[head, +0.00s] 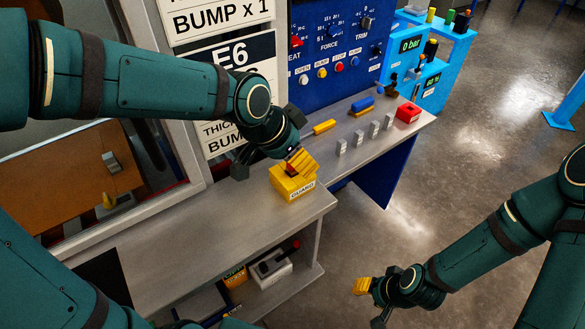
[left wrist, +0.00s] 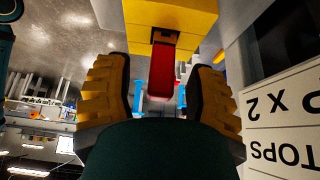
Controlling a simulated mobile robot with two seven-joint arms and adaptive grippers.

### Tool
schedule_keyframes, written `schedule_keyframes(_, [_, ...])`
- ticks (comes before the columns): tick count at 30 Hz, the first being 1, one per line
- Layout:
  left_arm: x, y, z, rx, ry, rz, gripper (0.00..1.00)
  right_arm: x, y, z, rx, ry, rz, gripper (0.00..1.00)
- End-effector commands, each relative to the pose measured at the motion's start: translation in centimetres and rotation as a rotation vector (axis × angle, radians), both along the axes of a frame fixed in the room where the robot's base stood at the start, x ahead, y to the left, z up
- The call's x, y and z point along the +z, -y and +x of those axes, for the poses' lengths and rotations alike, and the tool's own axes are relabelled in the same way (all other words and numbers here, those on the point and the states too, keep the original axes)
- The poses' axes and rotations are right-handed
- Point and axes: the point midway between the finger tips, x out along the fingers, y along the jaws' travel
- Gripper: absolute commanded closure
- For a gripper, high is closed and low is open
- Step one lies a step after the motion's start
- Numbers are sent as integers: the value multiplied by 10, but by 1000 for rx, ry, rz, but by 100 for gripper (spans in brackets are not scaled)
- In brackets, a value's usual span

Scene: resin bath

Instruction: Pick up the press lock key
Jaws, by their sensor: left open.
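The yellow block labelled GUARD (head: 291,184) sits on the grey bench near its front edge. My left gripper (head: 300,162) is right at this block, reaching in from the left. In the left wrist view the yellow block (left wrist: 172,18) is at the top, and a red tab (left wrist: 162,72), which looks like the lock key, sticks out of it. The tab lies between my two open yellow fingers, with a gap on each side. In the head view the gripper mostly hides the tab. My right gripper (head: 364,286) hangs over the floor at lower right, its jaw gap unclear.
A blue control panel (head: 333,88) stands behind the bench. A yellow cylinder (head: 324,127), a blue cylinder (head: 362,104), small grey blocks and a red block (head: 408,112) are on the bench. A lower shelf (head: 285,283) holds boxes.

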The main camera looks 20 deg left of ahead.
Motion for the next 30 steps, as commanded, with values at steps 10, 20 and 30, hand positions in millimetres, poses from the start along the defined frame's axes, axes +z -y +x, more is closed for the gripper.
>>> schedule_keyframes(10, [-2,1,1,1,1,0,64,-1,0,-1,1,-2,0,57])
schedule_keyframes(20, [-2,1,1,1,0,0,100,-1,0,0,0,-1,0,57])
schedule_keyframes(30, [6,1,1,0,2,0,100,2,0,0,0,0,0,57])
